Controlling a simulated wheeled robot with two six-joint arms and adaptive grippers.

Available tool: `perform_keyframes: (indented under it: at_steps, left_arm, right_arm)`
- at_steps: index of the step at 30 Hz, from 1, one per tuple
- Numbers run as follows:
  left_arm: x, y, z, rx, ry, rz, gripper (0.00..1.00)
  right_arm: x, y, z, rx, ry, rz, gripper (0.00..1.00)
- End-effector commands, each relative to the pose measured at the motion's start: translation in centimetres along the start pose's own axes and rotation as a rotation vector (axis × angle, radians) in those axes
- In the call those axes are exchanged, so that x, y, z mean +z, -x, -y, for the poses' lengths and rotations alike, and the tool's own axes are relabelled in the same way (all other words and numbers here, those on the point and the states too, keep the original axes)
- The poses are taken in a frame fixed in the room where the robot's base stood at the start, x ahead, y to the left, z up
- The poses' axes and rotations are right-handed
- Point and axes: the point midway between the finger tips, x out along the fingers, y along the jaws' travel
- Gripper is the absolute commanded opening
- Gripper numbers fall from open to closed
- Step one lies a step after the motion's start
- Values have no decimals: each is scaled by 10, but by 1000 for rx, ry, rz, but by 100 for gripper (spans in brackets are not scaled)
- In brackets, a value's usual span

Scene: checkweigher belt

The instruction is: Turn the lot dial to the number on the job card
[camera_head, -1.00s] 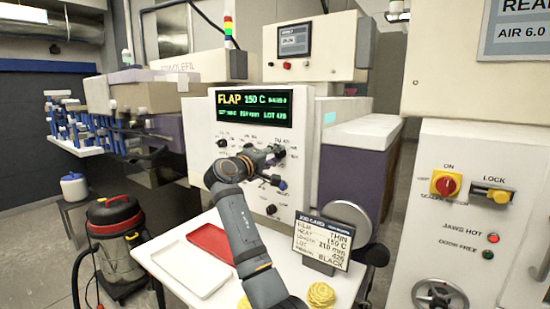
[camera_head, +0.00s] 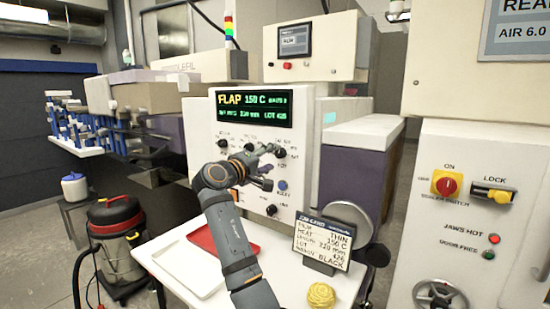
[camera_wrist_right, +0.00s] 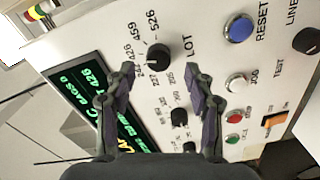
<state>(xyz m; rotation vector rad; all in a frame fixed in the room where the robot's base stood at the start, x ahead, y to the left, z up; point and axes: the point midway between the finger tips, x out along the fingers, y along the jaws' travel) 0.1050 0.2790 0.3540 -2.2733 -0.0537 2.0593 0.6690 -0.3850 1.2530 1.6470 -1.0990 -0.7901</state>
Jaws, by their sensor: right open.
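The lot dial (camera_wrist_right: 158,57) is a black knob on the white panel, with "LOT" beside it and numbers such as 426, 459 and 526 around it. It also shows in the head view (camera_head: 281,153). Its pointer is too small to read surely. The display (camera_head: 254,107) reads "LOT 426". The job card (camera_head: 324,243) on its stand lists LOT 426. My right gripper (camera_wrist_right: 160,84) is open and empty; in the wrist view the dial lies just past its fingertips, apart from them. The right gripper also shows before the panel in the head view (camera_head: 268,168). My left gripper is not in view.
Other knobs (camera_wrist_right: 179,117), a blue reset button (camera_wrist_right: 238,28) and an orange switch (camera_wrist_right: 274,120) are near the dial. Below the panel, a white table (camera_head: 292,283) holds a red tray (camera_head: 206,240), a white tray (camera_head: 190,270) and a yellow item (camera_head: 321,295).

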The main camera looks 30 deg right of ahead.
Motion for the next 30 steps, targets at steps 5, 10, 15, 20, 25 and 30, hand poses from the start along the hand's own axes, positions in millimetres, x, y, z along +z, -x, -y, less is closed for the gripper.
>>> perform_keyframes:
  at_steps: [5,10,15,20,25,30]
  left_arm:
    - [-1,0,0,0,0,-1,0]
    - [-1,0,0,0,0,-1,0]
    - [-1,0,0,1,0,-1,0]
    - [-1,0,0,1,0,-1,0]
    - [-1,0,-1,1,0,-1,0]
    - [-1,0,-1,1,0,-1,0]
  right_arm:
    - [-1,46,2,-6,-2,-3,54]
    - [0,76,2,-5,1,-1,54]
    - [0,87,1,-3,1,1,54]
    - [0,87,1,-2,1,1,54]
    - [0,87,1,-2,1,1,54]
    - [0,87,1,-2,1,1,54]
